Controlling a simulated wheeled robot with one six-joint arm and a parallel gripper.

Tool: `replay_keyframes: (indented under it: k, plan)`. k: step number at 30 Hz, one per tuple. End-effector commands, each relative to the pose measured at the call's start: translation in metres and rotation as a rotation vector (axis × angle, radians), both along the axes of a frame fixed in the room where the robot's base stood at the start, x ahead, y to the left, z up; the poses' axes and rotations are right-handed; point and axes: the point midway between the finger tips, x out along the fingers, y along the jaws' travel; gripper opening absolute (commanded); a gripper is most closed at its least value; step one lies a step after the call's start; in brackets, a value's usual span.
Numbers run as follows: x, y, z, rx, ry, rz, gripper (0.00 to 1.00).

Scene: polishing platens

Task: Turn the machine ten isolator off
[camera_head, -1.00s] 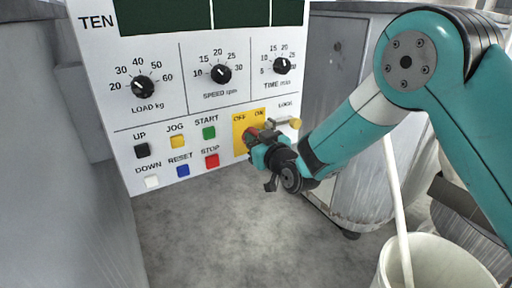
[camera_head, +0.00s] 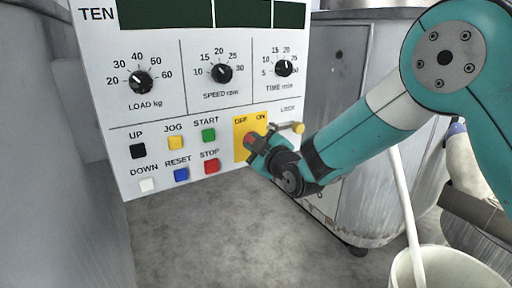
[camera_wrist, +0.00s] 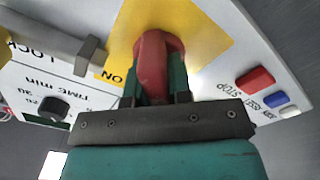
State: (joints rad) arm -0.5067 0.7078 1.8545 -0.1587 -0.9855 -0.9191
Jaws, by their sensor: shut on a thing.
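The machine ten panel (camera_head: 215,95) is white and faces me, with "TEN" at its upper left. The isolator's yellow plate (camera_head: 239,152) is at its lower right, marked OFF on the left and ON on the right. The red isolator handle (camera_head: 250,139) stands out from this plate, partly hidden by my gripper. My gripper (camera_head: 259,147) is shut on it. In the wrist view the red handle (camera_wrist: 152,60) sits between the two teal fingers, in front of the yellow plate (camera_wrist: 206,28). The handle's tip leans towards the OFF side in the head view.
A grey lock bar with a brass-coloured end (camera_head: 298,128) juts out just right of the handle. The red STOP button (camera_head: 211,166) and other buttons are to the left. A white bucket (camera_head: 440,268) holding a pole stands at lower right. The floor below is clear.

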Motion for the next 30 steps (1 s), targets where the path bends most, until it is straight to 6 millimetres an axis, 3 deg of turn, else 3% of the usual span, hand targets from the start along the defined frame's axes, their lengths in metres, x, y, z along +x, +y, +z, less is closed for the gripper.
replay_keyframes:
  k: [14, 15, 18, 30]
  plan:
    - [0.0002, 0.0002, 0.0009, -0.013, -0.011, -0.001, 0.00]
    - [0.0002, 0.0002, 0.0009, -0.013, -0.011, -0.001, 0.21]
    - [0.0002, 0.0002, 0.0008, -0.012, -0.010, 0.000, 0.44]
    - [-0.0067, -0.0049, 0.0006, -0.013, -0.007, 0.000, 0.45]
